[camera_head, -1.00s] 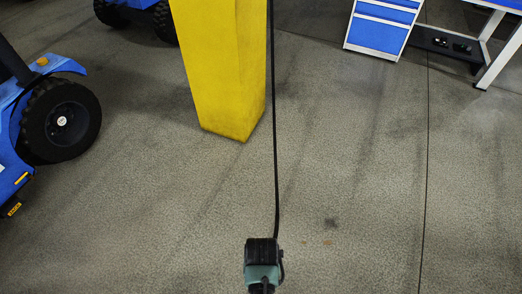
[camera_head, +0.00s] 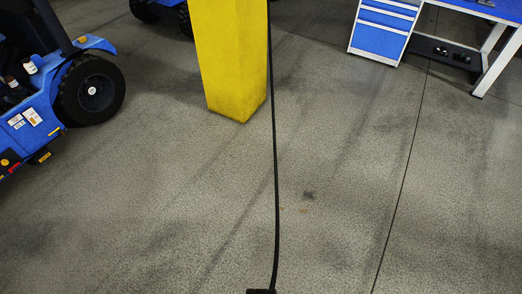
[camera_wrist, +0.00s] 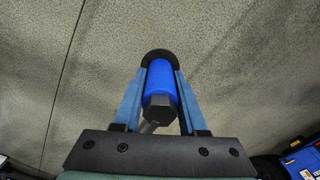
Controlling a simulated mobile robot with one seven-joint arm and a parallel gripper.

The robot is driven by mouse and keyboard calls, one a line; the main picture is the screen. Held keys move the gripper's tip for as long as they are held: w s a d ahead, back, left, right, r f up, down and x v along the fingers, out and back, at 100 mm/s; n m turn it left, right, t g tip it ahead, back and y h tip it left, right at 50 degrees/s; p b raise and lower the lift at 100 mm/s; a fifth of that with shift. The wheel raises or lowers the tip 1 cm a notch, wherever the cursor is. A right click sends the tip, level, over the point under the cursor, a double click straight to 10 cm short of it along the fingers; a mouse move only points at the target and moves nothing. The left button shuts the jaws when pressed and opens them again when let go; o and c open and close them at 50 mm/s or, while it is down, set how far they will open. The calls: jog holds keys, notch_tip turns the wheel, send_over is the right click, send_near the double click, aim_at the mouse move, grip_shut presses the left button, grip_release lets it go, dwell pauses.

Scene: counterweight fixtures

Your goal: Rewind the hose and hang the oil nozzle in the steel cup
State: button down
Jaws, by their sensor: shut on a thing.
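A black hose (camera_head: 275,170) runs from the top edge of the head view, passing the yellow pillar's right side, down to a dark piece at the bottom edge, with a slight bend. In the wrist view my gripper (camera_wrist: 160,82) is shut on the oil nozzle (camera_wrist: 161,82). Its blue sleeve sits between the two blue fingers, with a dark hexagonal end toward the camera and a black round part beyond the fingertips. A grey metal tube shows partly below the hexagonal end. The steel cup is not in view.
A yellow pillar (camera_head: 231,60) stands at top centre. A blue wheeled vehicle (camera_head: 50,85) is at left. A blue drawer cabinet (camera_head: 381,35) and a workbench (camera_head: 490,12) stand at upper right. The grey floor (camera_head: 400,200) is open in front.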

jog(key=s+p, duration=0.3)
jog(key=s, duration=0.6)
jog(key=shift+s, duration=0.3)
jog(key=shift+f, duration=0.1)
jog(key=s+p, duration=0.4)
jog(key=s, duration=1.2)
